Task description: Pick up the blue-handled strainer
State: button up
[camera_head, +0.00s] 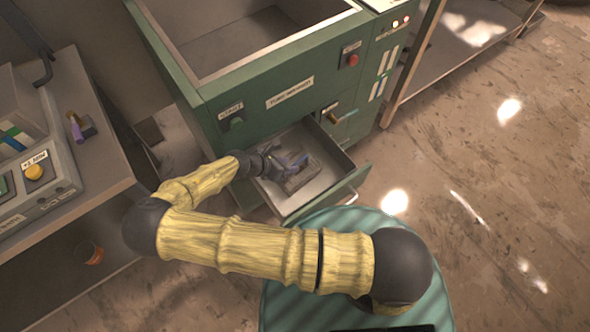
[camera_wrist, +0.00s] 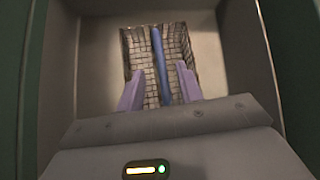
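The strainer (camera_wrist: 141,62) lies in an open drawer (camera_head: 318,186) of a green cabinet. It is a rectangular mesh basket with a blue handle (camera_wrist: 161,70) running along its middle. In the head view the strainer (camera_head: 301,178) is partly hidden by my gripper (camera_head: 287,161). In the wrist view my gripper (camera_wrist: 160,84) has its two purple fingers spread, one on each side of the blue handle. A gap shows between each finger and the handle. The fingers overlap the mesh in the picture; whether they touch it I cannot tell.
The green cabinet (camera_head: 215,95) stands over the drawer, with an open-topped bin above. The drawer walls (camera_wrist: 235,50) rise around my gripper. A bench with a control box (camera_head: 40,195) stands at left. An orange cup (camera_head: 90,252) is below it. The floor at right is clear.

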jog(key=x, duration=0.5)
jog(key=shift+d+b, duration=0.15)
jog(key=shift+b, duration=0.25)
grip_shut()
